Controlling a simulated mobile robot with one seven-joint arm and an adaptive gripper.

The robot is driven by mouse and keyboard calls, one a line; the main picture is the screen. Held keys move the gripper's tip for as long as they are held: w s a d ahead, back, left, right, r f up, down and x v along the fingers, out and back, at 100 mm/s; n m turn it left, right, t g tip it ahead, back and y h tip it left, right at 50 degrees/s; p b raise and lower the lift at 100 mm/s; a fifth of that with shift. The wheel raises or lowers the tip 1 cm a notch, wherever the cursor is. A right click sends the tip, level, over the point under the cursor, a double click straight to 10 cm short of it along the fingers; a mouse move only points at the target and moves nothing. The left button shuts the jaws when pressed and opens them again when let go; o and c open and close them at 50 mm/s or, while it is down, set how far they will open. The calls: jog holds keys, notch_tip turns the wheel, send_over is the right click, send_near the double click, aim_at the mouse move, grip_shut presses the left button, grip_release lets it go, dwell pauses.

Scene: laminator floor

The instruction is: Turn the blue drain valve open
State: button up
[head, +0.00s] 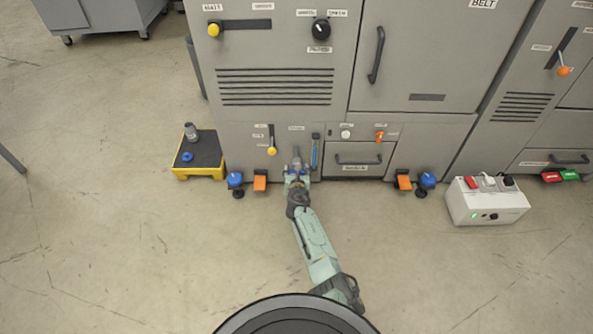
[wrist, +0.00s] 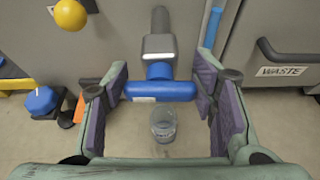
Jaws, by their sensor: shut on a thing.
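The blue drain valve (wrist: 160,88) sits low on the grey machine front, under a grey pipe with a pale block. Its blue bar lies crosswise, roughly level in the wrist view. My gripper (wrist: 160,95) has one pad at each end of the bar and is shut on it. The head view shows my gripper (head: 297,177) low against the machine, covering most of the valve. A clear cup (wrist: 163,126) shows below the bar in the wrist view.
A yellow-knobbed lever (head: 272,150) is left of the valve and a blue gauge strip (head: 315,152) right of it. Blue knobs (head: 235,180) and orange pieces (head: 260,181) stand at the machine's foot. A yellow stand (head: 200,174) is at left, a white control box (head: 487,206) at right.

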jog(key=m+y, duration=0.2)
jog(key=m, duration=0.1)
jog(key=shift+d+f, duration=0.1)
jog(key=shift+d, duration=0.15)
jog(key=m, duration=0.1)
jog(key=m+y+b, duration=0.2)
jog(key=shift+d+f+t, duration=0.15)
jog(key=shift+f+t, duration=0.1)
jog(key=shift+t, duration=0.15)
jog(key=m+y+b, duration=0.1)
jog(key=m+b, duration=0.1)
jog(key=m+t+b, duration=0.1)
jog(key=b, duration=0.1)
jog(key=shift+d+f+m+y, duration=0.1)
jog(key=shift+f+m+y, duration=0.1)
jog(key=shift+m+y, duration=0.2)
jog(key=shift+m+t+y+b, duration=0.4)
jog(key=shift+m+t+b, duration=0.2)
jog(key=shift+m+b, duration=0.95)
jog(key=shift+r+m, duration=0.1)
jog(key=shift+m, duration=0.15)
jog(key=o, duration=1.2)
jog(key=shift+c, duration=0.2)
